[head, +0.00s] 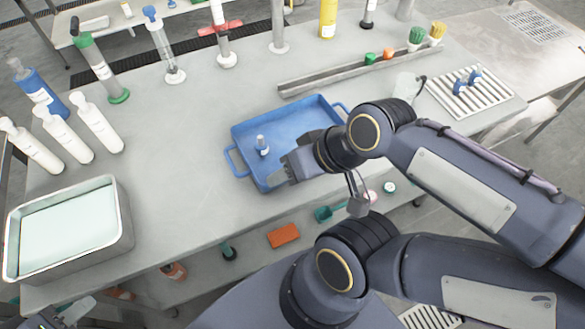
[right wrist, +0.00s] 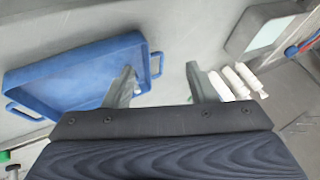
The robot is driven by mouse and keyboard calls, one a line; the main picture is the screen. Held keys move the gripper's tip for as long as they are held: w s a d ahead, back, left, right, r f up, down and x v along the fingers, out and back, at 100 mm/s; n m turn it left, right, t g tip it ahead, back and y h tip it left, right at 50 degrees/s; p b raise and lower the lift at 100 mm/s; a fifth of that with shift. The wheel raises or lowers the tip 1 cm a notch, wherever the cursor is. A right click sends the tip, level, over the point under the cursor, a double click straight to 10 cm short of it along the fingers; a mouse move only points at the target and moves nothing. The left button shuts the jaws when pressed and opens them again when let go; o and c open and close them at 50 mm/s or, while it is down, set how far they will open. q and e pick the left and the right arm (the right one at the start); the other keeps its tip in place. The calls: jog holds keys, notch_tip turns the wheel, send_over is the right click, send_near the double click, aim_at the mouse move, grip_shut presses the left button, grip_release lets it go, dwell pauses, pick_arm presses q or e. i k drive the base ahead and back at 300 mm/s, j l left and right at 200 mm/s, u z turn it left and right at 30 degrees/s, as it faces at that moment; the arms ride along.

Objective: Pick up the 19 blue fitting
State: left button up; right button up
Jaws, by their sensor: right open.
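A small upright fitting (head: 262,146), pale with a blue part, stands in the blue tray (head: 238,134) near its left side; I cannot read a number on it. Two more blue fittings (head: 466,82) sit on a slatted rack at the right. My right gripper (head: 283,173) hangs over the tray's lower left part, close to the fitting. In the right wrist view its two fingers (right wrist: 158,85) are apart with nothing between them. My left gripper (head: 75,313) shows only partly at the bottom left corner, away from the tray.
Several white bottles (head: 98,128) stand at the left, behind a steel pan (head: 123,232). A metal channel (head: 325,77) lies behind the tray. Stands and tubes line the back edge. The table left of the tray is clear. A lower shelf holds an orange piece (head: 284,236).

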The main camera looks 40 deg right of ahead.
aim_at(475, 76)
jog(key=z, duration=0.5)
jog(key=k+z, duration=0.1)
jog(key=z, duration=0.85)
jog(key=k+z, duration=0.1)
jog(key=z, duration=0.9)
jog(key=u, duration=0.45)
jog(key=l+u, duration=0.15)
jog(key=u, duration=0.3)
jog(key=i+l+u, duration=0.1)
jog(key=u, duration=0.35)
jog(key=i+l+u, duration=0.1)
jog(key=l+u, duration=0.25)
jog(key=l, duration=0.3)
jog(key=l+u, duration=0.35)
jog(key=l, duration=0.3)
jog(key=l+u, duration=0.35)
jog(key=l, duration=0.95)
jog(key=k+l, duration=0.15)
jog(key=l, duration=0.55)
